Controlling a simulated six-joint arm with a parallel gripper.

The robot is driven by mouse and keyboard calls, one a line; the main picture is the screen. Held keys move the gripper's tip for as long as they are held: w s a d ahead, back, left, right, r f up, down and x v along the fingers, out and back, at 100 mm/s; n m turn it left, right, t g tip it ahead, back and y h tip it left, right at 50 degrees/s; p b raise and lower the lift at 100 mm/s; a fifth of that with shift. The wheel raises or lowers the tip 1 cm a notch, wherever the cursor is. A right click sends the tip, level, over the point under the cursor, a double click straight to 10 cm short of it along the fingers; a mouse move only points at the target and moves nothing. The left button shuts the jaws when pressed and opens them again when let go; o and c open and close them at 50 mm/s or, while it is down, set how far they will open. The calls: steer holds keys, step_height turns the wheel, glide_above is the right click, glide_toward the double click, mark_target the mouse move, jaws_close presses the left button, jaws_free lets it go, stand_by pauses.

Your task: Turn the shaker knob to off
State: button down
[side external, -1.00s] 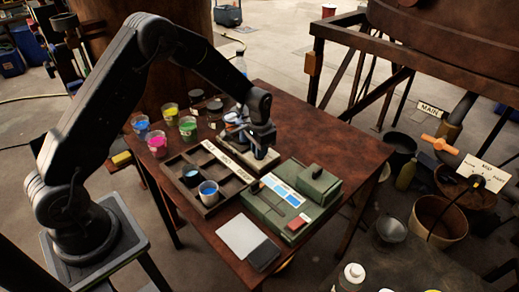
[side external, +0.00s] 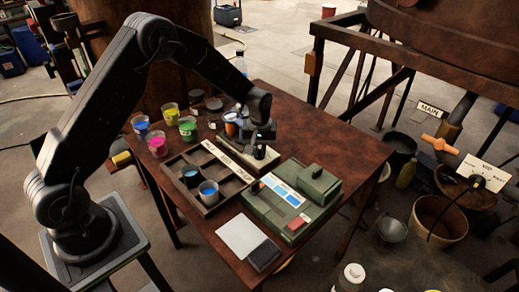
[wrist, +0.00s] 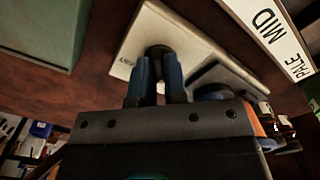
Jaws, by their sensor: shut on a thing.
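The shaker (side external: 271,166) is a cream, flat-topped unit on the brown table, beyond the labelled rack. Its black knob (wrist: 158,51) stands on the cream top in the wrist view, beside small lettering too blurred to read in full. My gripper (wrist: 157,82) has its two blue-grey fingers closed around the knob, one on each side. In the side view my gripper (side external: 259,152) is low over the shaker's near end and hides most of the knob. An orange cup (side external: 231,125) stands at the shaker's far end, partly behind my wrist.
A dark rack (side external: 170,172) with a PALE-MID-DEEP label strip (side external: 228,161) holds two cups of blue liquid. Several colour cups stand behind it. A green instrument (side external: 316,186), a white card (side external: 243,236) and a dark block (side external: 263,255) lie nearer.

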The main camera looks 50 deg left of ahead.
mark_target(259, 152)
steer(key=shift+n, duration=1.5)
steer(key=shift+f, duration=0.1)
steer(key=c, duration=1.2)
jaws_free()
steer(key=shift+o, duration=0.2)
step_height(259, 152, up, 14)
